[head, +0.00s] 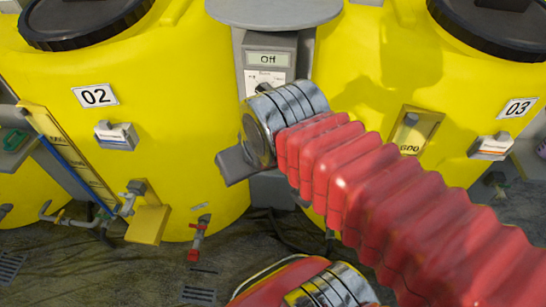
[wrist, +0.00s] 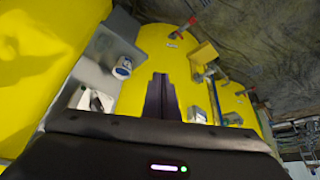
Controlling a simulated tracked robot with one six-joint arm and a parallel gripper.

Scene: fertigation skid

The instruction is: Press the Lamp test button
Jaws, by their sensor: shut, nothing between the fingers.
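A grey control post (head: 305,55) stands between two yellow tanks in the head view. Its small display (head: 267,60) reads "Off", and a white label (head: 265,82) sits below it. My arm covers the lower part of the post. I cannot make out a Lamp test button in either view. In the wrist view, grey housing (wrist: 95,70) lies left of my gripper and carries a small round pale part (wrist: 123,67), too blurred to identify. My gripper (wrist: 160,78) has its dark fingers together and empty, in front of a yellow tank. Its fingers are not clearly visible in the head view.
Tank 02 (head: 160,60) is on the left and tank 03 (head: 375,60) on the right. A grey round top (head: 275,10) overhangs the post. A red valve (head: 197,240), a yellow block (head: 148,222) and pipes stick out low by tank 02. Dark floor shows below.

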